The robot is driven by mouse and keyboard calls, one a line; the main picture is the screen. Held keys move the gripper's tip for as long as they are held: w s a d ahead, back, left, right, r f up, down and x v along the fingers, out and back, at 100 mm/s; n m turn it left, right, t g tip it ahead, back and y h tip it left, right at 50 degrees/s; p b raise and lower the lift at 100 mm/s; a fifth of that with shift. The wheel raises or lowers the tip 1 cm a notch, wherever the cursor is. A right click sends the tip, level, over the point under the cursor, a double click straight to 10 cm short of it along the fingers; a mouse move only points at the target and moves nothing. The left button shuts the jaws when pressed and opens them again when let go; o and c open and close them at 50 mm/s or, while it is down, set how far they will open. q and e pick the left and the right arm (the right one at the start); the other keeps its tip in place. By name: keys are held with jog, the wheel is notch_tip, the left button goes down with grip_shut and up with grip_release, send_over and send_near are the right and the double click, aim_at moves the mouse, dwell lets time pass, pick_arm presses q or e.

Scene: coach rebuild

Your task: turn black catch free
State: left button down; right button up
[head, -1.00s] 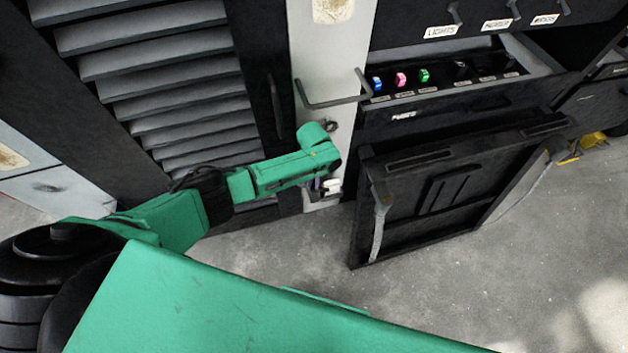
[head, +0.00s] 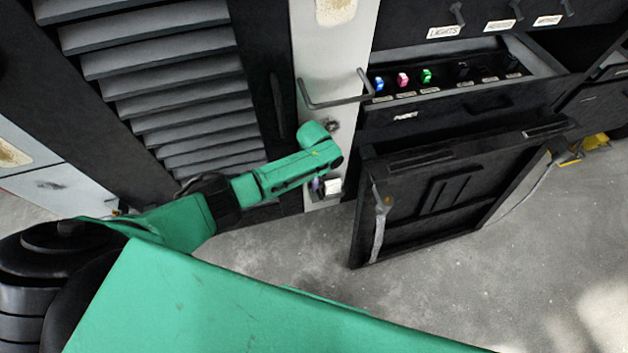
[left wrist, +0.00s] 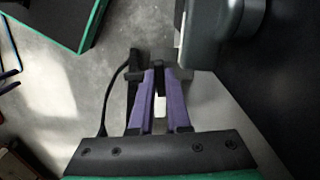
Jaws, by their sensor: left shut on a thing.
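My left gripper shows at the foot of the pale post in the head view (head: 322,188), mostly hidden below my green wrist. In the left wrist view its two purple fingers (left wrist: 158,78) lean together, shut on a small dark piece at their tips, which looks like the black catch (left wrist: 159,74). How far the catch is turned cannot be told. In the head view the catch is not clearly visible. A small white block (head: 333,187) shows beside the fingers. My right gripper is in neither view.
A black panel (head: 455,200) stands tilted just right of my wrist. A grey bar handle (head: 335,103) juts from the pale post (head: 312,60) above it. A louvred door (head: 170,95) is on the left. A switch drawer (head: 480,85) is open. Grey floor (head: 480,290) is clear in front.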

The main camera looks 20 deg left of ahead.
pick_arm(q)
jog(key=shift+m, duration=0.7)
jog(key=c, duration=0.9)
grip_release()
notch_tip(320, 180, up, 8)
jog(key=shift+f+p, duration=0.2)
jog(key=shift+p, duration=0.2)
